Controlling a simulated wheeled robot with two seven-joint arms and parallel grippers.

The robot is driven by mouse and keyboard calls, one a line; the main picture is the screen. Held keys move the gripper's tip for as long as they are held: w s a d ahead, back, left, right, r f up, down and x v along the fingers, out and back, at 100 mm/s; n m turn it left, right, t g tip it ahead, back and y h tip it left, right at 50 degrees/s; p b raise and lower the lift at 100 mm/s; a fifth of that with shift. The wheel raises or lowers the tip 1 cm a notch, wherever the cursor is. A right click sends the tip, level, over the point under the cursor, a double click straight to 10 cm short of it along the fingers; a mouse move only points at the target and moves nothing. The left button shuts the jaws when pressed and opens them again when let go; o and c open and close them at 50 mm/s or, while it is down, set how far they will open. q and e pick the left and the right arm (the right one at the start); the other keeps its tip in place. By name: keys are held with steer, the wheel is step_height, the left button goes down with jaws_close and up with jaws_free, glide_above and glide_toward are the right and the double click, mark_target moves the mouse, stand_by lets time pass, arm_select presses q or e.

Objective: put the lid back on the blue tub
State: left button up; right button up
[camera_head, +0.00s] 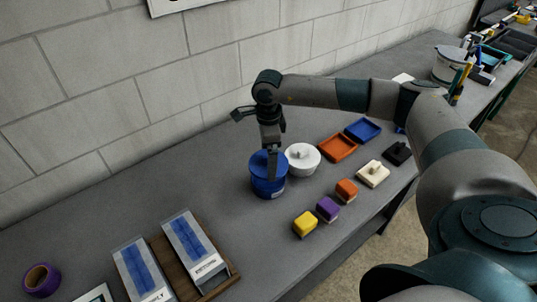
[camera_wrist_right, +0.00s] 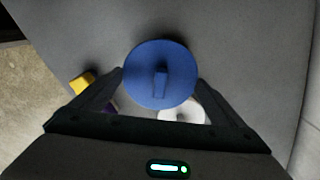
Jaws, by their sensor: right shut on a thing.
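The blue tub (camera_head: 269,190) stands upright on the grey bench. Its round blue lid (camera_head: 258,162) is level over the tub's mouth; I cannot tell whether it is fully seated. In the right wrist view the lid (camera_wrist_right: 143,88) shows face-on, with a bar handle across its middle. My right gripper (camera_head: 271,172) comes straight down over it. In the wrist view my right gripper's fingers (camera_wrist_right: 161,80) lie at opposite sides of the lid, shut on its rim. The inside of the tub is hidden. My left gripper is not in view.
A white lidded tub (camera_head: 302,162) stands close at right. Yellow (camera_head: 304,228), purple (camera_head: 327,209) and orange (camera_head: 346,190) blocks lie toward the front edge. Orange (camera_head: 338,148) and blue (camera_head: 363,130) trays lie further back. A wooden tray (camera_head: 234,274) stands front left.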

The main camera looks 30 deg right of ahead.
steer(key=shift+f+b, duration=0.45)
steer(key=shift+f, duration=1.05)
steer(key=shift+f+b, duration=0.95)
steer(key=shift+f, duration=0.1)
steer(key=shift+b, duration=0.6)
steer(key=shift+f+b, duration=0.2)
steer(key=shift+b, duration=0.5)
stand_by(1.2)
stand_by(0.4)
steer(key=o, duration=0.7)
steer(key=shift+r, duration=0.2)
steer(key=shift+r+p, duration=1.35)
steer(key=shift+r, duration=2)
